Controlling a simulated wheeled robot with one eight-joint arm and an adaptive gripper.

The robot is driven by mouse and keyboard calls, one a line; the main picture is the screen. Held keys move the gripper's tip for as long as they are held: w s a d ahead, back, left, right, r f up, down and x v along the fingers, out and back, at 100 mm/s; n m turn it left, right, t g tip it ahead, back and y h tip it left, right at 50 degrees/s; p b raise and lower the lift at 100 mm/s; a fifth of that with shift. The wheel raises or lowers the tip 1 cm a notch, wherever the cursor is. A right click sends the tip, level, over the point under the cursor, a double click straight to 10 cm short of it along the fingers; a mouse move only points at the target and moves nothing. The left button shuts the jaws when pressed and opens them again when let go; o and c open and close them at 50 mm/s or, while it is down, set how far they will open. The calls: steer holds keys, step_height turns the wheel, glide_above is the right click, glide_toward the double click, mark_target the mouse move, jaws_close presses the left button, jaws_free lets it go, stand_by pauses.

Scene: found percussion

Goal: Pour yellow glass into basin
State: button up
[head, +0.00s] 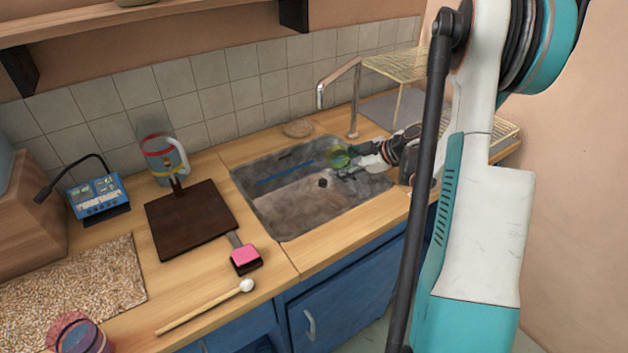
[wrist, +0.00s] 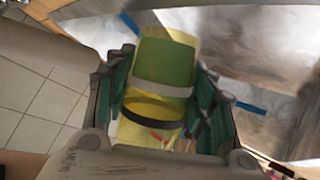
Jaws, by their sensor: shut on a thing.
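The yellow glass (wrist: 158,105) is see-through, with a green area in its upper part and a dark band around it in the wrist view. My gripper (wrist: 165,88) has its fingers on both sides of the glass and is shut on it. In the head view the glass (head: 338,157) looks greenish and small, held over the back right part of the basin by my gripper (head: 345,162). The basin (head: 285,208) is a grey, stained sink set in the wooden counter. I cannot tell how far the glass is tilted or whether anything leaves it.
A tap (head: 352,110) stands behind the basin, close to my gripper. A wire rack (head: 400,66) is at the back right. A dark board (head: 190,218), a pink-topped block (head: 245,257), a mallet (head: 205,307) and a striped jug (head: 163,158) lie or stand left of the basin.

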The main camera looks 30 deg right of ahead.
mark_target(331, 153)
steer(key=shift+a+f, duration=0.2)
steer(key=shift+f, duration=0.15)
steer(key=shift+s+a+r+n+h, duration=0.1)
steer(key=shift+a+r+n+h, duration=0.35)
steer(key=shift+h, duration=0.25)
steer(key=shift+a+r+n+h, duration=0.15)
steer(key=shift+r+n+h, duration=0.1)
steer(key=shift+h, duration=0.15)
steer(key=shift+r+n+h+p, duration=0.8)
steer(key=shift+r+h+p, duration=0.25)
steer(key=shift+h, duration=0.45)
stand_by(0.6)
steer(key=shift+r+n+t+h, duration=0.3)
steer(key=shift+r+n+h, duration=0.3)
steer(key=shift+h, duration=0.3)
stand_by(0.8)
steer(key=shift+a+r+n+h, duration=0.3)
steer(key=shift+a+r+h, duration=0.3)
steer(key=shift+a, duration=0.1)
stand_by(0.8)
steer(key=shift+a+r+n+t+h+b, duration=0.25)
steer(key=shift+r+n+t+h+b, duration=0.15)
steer(key=shift+h, duration=0.2)
stand_by(0.7)
